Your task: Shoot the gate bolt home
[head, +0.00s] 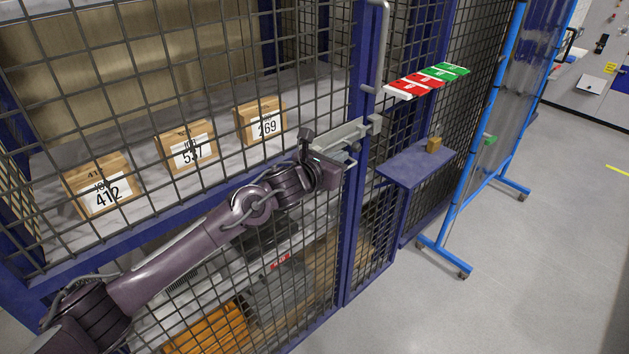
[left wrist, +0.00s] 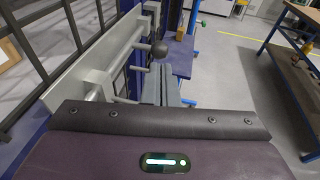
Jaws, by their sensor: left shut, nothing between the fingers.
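The gate bolt is a grey rod on a long grey plate (head: 345,132) across the mesh gate, at the gate's blue edge post. In the left wrist view the bolt rod (left wrist: 125,48) runs along the plate (left wrist: 85,75), with a dark ball knob (left wrist: 159,50) on a short handle. My left gripper (head: 346,164) is just below the plate, in front of the gate. Its fingers (left wrist: 162,85) are shut and empty, close to the knob; I cannot tell whether they touch it. How far the rod reaches into its keeper is hard to make out. My right gripper is out of view.
Boxes labelled 412 (head: 103,192), 537 (head: 188,150) and 269 (head: 262,125) sit behind the mesh. A blue shelf (head: 408,165) with a brass padlock (head: 433,145) juts out right of the gate. A blue wheeled frame (head: 470,140) stands further right.

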